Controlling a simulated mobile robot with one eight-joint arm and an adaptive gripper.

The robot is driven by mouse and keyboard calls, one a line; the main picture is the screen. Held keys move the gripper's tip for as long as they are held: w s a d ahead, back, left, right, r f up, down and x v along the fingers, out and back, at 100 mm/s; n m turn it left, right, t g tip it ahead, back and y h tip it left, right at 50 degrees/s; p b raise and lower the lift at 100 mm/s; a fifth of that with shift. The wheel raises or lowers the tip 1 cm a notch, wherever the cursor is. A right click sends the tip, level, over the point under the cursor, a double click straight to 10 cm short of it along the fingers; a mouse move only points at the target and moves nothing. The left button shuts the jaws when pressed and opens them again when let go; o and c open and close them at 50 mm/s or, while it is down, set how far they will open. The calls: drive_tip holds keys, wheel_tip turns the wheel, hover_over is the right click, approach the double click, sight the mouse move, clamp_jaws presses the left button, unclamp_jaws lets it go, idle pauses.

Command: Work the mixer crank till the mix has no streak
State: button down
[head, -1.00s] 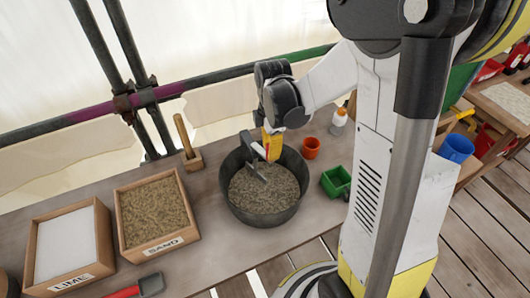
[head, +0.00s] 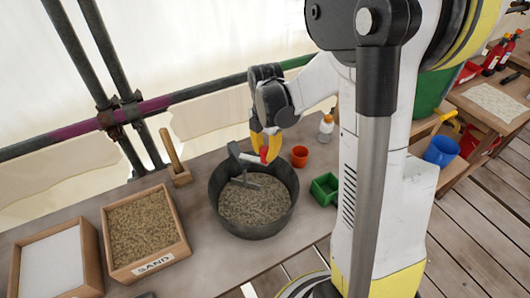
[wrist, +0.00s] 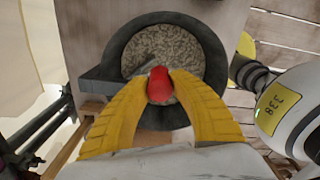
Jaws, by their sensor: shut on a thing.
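The mixer is a dark round tub (head: 252,229) on the bench, with a dark metal bracket and paddle (head: 245,182) at its back left. The mix (head: 258,207) inside is speckled grey-brown; I cannot make out clear streaks in it. The crank's red knob (head: 264,155) stands above the tub's back rim. My gripper (head: 266,147) has its yellow fingers shut around the knob, which shows between them in the wrist view (wrist: 159,84). The fingers and knob hide part of the mix and crank in the wrist view.
A sand box (head: 145,232) and a white-filled box (head: 55,263) stand left of the tub.

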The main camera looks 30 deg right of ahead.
drive_tip(key=c, duration=1.1)
unclamp_jaws()
wheel_tip(320, 180, up, 12)
